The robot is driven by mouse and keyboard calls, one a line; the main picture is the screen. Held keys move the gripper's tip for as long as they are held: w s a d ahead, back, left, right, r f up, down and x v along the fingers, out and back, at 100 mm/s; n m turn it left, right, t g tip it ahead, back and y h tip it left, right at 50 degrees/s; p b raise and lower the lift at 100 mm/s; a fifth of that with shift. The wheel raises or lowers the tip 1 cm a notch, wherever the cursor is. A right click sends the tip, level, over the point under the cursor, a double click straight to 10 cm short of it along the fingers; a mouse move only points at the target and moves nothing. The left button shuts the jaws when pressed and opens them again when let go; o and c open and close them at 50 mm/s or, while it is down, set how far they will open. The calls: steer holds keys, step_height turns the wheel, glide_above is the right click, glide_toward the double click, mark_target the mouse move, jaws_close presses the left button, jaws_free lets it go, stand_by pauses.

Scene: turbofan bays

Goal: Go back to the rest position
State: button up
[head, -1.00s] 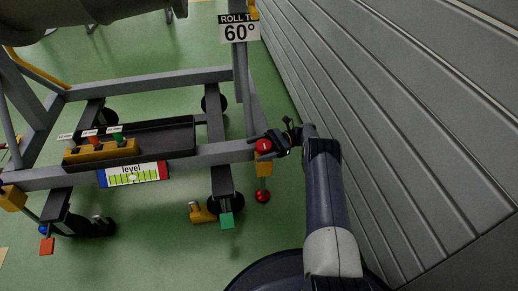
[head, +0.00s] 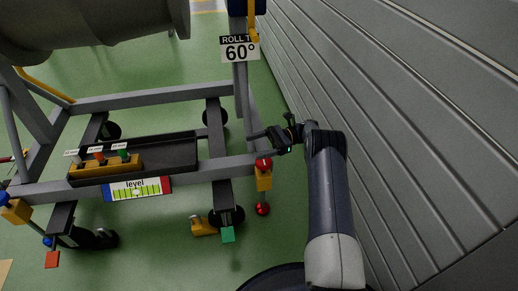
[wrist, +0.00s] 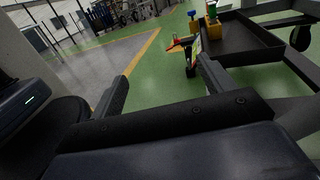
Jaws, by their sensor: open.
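My gripper (head: 258,140) is open and empty in the head view, beside the right end of the grey stand's front beam (head: 215,168). It is just above a red knob (head: 264,163) on a yellow block (head: 264,181), apart from it in the picture. My arm reaches up from the bottom right of the head view.
A grey corrugated wall (head: 400,110) runs close along my arm's right side. The stand holds a black tray (head: 170,153) with a yellow peg block (head: 108,166). A large grey engine body (head: 90,35) hangs above.

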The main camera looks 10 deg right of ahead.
mark_target(259, 165)
step_height(259, 165, down, 10)
steer(key=b, duration=0.4)
stand_by(0.8)
